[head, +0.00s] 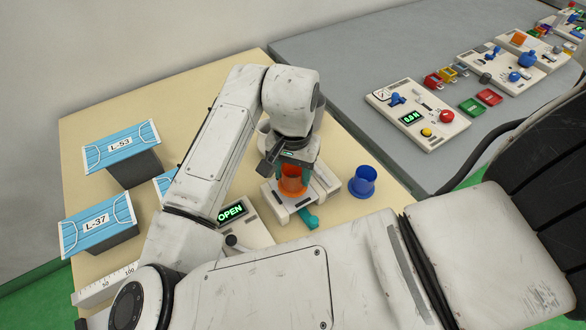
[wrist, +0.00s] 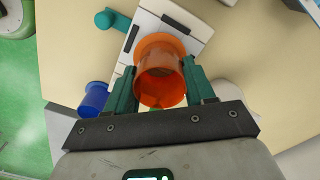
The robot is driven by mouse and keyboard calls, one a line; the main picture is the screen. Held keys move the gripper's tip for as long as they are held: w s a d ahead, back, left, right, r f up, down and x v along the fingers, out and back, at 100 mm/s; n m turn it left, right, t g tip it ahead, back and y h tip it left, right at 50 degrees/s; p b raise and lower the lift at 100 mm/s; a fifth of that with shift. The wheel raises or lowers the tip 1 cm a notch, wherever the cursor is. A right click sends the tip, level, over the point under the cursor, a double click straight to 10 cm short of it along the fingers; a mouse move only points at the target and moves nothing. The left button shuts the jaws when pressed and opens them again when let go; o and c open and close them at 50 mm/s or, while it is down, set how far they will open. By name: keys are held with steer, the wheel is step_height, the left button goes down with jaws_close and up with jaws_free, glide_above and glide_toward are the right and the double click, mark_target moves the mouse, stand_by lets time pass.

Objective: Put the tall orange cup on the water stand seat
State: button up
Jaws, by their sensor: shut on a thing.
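The tall orange cup (head: 291,182) is between the teal fingers of my gripper (head: 293,172), which is shut on it. In the wrist view the orange cup (wrist: 160,80) shows its open mouth towards the camera, with a finger on each side. A pale stand (head: 284,212) with a dark slot and a teal lever (head: 309,219) lies directly under and around the cup. It also shows in the wrist view (wrist: 190,22) behind the cup. The cup's base looks at or just above the stand; I cannot tell if they touch. The seat itself is hidden by the cup.
A blue cup (head: 363,182) stands right of the stand. A panel reading OPEN (head: 231,211) is left of it. Mask boxes (head: 122,150) stand at the left. A grey table (head: 400,60) with control panels (head: 418,115) is at the back right.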

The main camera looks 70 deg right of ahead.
steer(key=shift+f, duration=0.15)
steer(key=shift+f+b, duration=0.3)
steer(key=shift+f, duration=0.15)
steer(key=o, duration=1)
step_height(320, 180, up, 13)
steer(key=shift+r+p, duration=0.15)
steer(key=shift+p, duration=0.4)
